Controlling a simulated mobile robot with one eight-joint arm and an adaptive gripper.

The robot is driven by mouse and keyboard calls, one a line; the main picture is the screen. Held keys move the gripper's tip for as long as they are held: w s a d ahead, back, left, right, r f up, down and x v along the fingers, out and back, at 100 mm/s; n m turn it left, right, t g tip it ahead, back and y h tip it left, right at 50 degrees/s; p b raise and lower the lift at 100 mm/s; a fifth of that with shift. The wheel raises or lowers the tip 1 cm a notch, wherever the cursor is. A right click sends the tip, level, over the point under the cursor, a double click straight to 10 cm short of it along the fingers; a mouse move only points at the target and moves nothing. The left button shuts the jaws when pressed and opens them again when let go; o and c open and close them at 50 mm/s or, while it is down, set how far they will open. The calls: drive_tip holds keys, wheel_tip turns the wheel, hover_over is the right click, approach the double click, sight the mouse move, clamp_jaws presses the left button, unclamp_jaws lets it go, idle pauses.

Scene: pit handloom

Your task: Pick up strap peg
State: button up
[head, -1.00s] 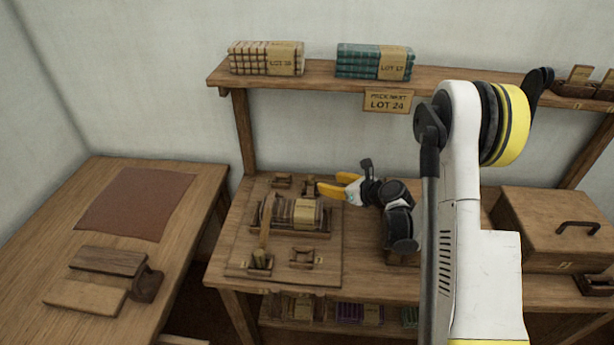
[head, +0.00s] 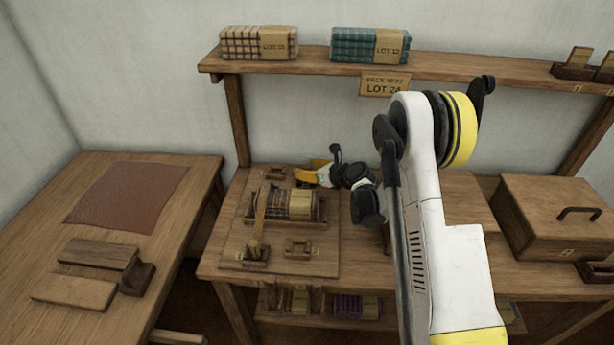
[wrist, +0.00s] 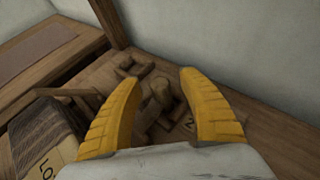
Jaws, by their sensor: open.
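A short wooden peg (wrist: 158,92), which looks like the strap peg, stands between my yellow fingers in the wrist view. Its lower end is in or beside a small wooden holder. My gripper (wrist: 160,83) is open around the peg, and I cannot tell whether either finger touches it. In the head view my gripper (head: 308,171) is over the back right part of the wooden board (head: 318,259), and it hides the peg there.
A rack of folded cloth (head: 290,204) lies just in front of my gripper. A long stick (head: 260,218) leans up from a front holder (head: 256,253). An empty-looking holder (head: 272,174) stands at back left. A lidded box (head: 555,220) is at right; a shelf (head: 300,64) runs above.

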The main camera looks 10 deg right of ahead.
drive_tip(key=c, duration=1.1)
drive_tip(key=shift+o, duration=0.2)
